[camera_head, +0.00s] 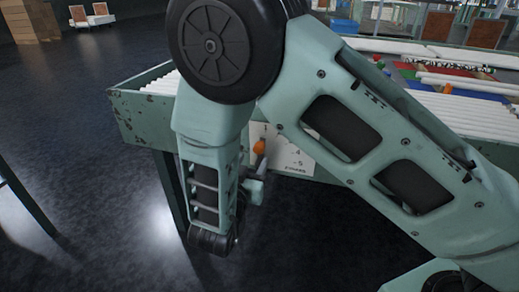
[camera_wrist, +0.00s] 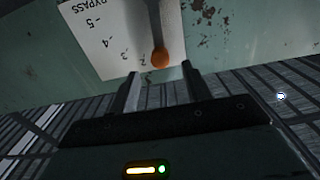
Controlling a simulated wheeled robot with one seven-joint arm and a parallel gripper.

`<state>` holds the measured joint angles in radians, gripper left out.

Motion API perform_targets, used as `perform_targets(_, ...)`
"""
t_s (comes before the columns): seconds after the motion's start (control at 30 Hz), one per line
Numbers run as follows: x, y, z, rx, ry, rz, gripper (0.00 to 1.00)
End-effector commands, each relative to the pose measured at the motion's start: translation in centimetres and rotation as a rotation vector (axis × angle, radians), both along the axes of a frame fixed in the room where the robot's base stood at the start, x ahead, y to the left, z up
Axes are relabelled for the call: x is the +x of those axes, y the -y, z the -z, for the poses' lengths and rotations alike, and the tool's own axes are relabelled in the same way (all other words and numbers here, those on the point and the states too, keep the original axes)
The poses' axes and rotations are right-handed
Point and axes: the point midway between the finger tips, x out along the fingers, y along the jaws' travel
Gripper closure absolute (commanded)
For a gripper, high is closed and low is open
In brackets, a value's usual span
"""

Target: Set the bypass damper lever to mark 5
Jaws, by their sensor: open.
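The bypass damper lever is a grey bar with an orange knob (camera_wrist: 160,57) on its end, over a white scale plate (camera_wrist: 108,35) lettered BYPASS. In the wrist view the plate appears rotated, with marks 5, 4, 3 and 2 legible. The knob is beside the 2, away from the 5; the bar covers part of the plate. My gripper (camera_wrist: 160,73) is open, its two fingers spread on either side just short of the knob. In the head view the knob (camera_head: 260,147) and the plate (camera_head: 296,160) show behind my arm, which hides part of the plate.
The plate is on the side of a chipped green bench (camera_head: 140,118) holding white tubes (camera_head: 165,82). More tubes and coloured pieces lie on its top at the right. A dark floor (camera_head: 80,150) is open at the left. Cardboard boxes (camera_head: 28,20) stand far back left.

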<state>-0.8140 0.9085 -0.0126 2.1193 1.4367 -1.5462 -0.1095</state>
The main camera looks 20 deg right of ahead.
Motion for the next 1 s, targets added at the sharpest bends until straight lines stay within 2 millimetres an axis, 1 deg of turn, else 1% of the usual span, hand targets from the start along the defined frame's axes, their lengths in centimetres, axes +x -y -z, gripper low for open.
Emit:
perform_targets(0.03,0.9,0.8,0.0,0.0,0.003,0.005,0.52)
perform_targets(0.2,3.5,2.6,0.0,0.002,0.001,0.003,0.52)
perform_targets(0.4,5.5,4.0,0.0,0.002,0.001,0.002,0.52)
perform_targets(0.53,6.0,4.3,0.0,0.001,0.001,0.0,0.52)
perform_targets(0.8,6.1,4.4,0.0,0.001,0.001,-0.001,0.52)
perform_targets(0.83,6.1,4.4,0.0,0.001,0.001,-0.001,0.55)
perform_targets(0.87,6.1,4.4,0.0,0.001,0.001,-0.001,0.63)
perform_targets(0.9,6.1,4.4,0.0,0.001,0.001,-0.001,0.74)
perform_targets(1.0,6.1,4.4,0.0,0.001,0.001,-0.001,1.0)
